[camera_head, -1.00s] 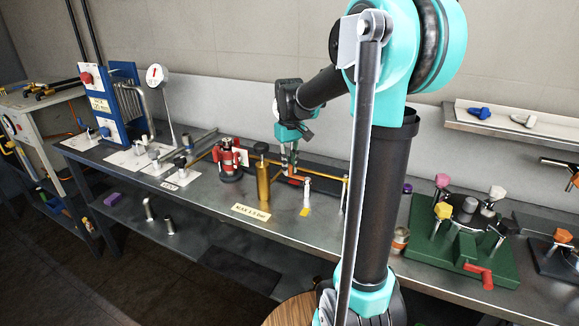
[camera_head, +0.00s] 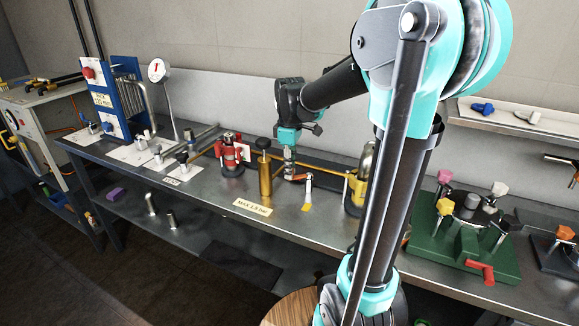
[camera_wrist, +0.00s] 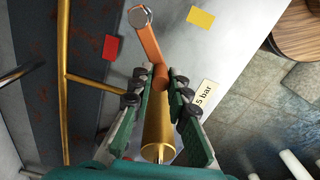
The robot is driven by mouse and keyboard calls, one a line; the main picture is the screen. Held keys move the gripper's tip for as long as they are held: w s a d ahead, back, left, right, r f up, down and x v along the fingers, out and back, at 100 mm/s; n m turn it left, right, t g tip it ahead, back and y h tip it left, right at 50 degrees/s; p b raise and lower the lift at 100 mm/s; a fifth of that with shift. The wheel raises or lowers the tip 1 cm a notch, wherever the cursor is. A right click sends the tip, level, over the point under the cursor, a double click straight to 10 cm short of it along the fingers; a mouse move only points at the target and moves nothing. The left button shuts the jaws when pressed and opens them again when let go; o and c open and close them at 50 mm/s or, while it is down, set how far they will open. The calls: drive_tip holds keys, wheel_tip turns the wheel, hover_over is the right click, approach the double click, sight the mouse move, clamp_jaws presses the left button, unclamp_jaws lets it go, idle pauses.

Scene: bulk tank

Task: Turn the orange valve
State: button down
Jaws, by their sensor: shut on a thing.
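The orange valve handle (camera_wrist: 151,45) is a short lever with a steel hex bolt at its far end in the wrist view. Its near end lies between the fingertips of my gripper (camera_wrist: 158,80). My gripper is shut on it, with green fingers and dark pads on either side. A brass cylinder (camera_wrist: 158,130) appears between the fingers, below the handle. In the head view my gripper (camera_head: 289,172) points down over the bench, right of the brass post (camera_head: 265,178). Only a small bit of the orange handle (camera_head: 298,178) shows there; the rest is hidden.
A brass pipe (camera_wrist: 64,90) runs along the left in the wrist view. A red tag (camera_wrist: 110,47) and a yellow tag (camera_wrist: 200,18) mark the two sides. A red fitting (camera_head: 231,158) stands left of the post; a green valve stand (camera_head: 455,250) is at right.

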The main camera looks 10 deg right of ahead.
drive_tip(key=shift+s+d+n, duration=0.45)
drive_tip(key=shift+s+n, duration=0.3)
drive_tip(key=shift+n, duration=0.8)
drive_tip(key=shift+s+d+n, duration=0.4)
drive_tip(key=shift+s+n, duration=0.4)
drive_tip(key=shift+n, duration=0.8)
drive_tip(key=shift+s+d+n, duration=0.45)
drive_tip(key=shift+s+n, duration=0.3)
drive_tip(key=shift+n, duration=0.8)
drive_tip(key=c, duration=1.4)
unclamp_jaws()
drive_tip(key=shift+c, duration=0.2)
drive_tip(key=shift+r, duration=0.1)
wheel_tip(320, 180, up, 12)
